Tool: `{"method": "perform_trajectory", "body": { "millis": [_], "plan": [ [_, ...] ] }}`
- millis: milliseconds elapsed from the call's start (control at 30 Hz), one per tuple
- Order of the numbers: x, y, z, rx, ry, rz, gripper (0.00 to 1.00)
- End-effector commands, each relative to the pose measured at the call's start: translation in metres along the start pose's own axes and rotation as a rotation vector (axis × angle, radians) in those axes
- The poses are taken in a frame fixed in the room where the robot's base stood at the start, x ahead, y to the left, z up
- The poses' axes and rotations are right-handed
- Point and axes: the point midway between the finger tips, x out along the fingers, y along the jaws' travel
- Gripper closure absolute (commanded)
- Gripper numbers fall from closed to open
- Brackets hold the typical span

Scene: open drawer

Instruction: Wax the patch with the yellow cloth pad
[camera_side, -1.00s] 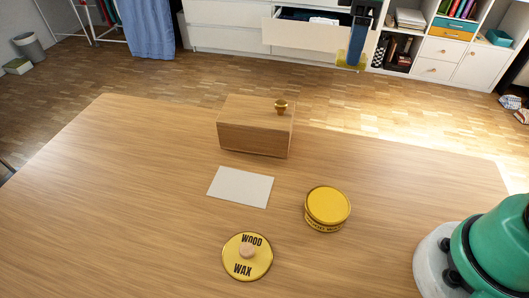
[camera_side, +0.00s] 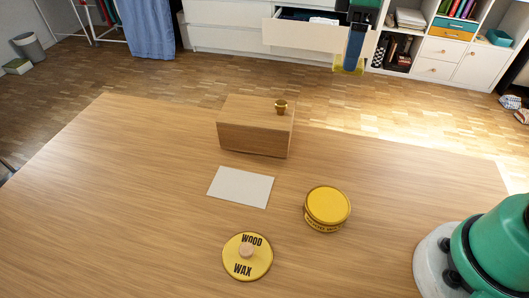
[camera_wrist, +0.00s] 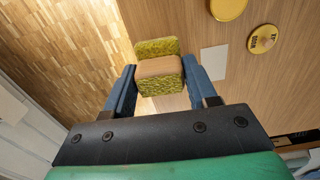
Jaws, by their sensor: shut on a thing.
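My gripper (camera_wrist: 157,88) is shut on the yellow cloth pad (camera_wrist: 157,47), a fuzzy yellow-green block with a brown band (camera_wrist: 158,67), between its blue fingers. In the side view my gripper (camera_side: 352,62) hangs at the top, beyond the table's far edge, with the pad's yellow edge (camera_side: 349,70) at the fingertips. The pale rectangular patch (camera_side: 241,187) lies flat on the table, and it shows right of the pad in the wrist view (camera_wrist: 214,61). A round yellow tin (camera_side: 327,206) stands right of the patch. A yellow lid marked WOOD WAX (camera_side: 240,265), with a wooden knob, lies nearer.
A wooden box (camera_side: 254,138) with a small gold knob (camera_side: 281,106) stands behind the patch. The table (camera_side: 110,210) is clear on the left. A white chest with an open drawer (camera_side: 305,35) and a shelf unit (camera_side: 450,45) stand beyond the table.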

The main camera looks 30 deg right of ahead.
Motion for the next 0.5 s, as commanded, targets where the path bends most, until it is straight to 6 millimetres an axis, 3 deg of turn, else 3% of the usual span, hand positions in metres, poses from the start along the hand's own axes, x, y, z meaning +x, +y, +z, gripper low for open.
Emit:
{"method": "perform_trajectory", "body": {
  "millis": [167, 300, 500],
  "plan": [
    [0.033, -0.052, -0.006, -0.015, 0.0, 0.0, 0.91],
    [0.063, -0.096, 0.0, -0.013, 0.0, 0.001, 0.91],
    [0.089, -0.131, 0.014, -0.006, 0.0, 0.001, 0.91]
  ]
}}
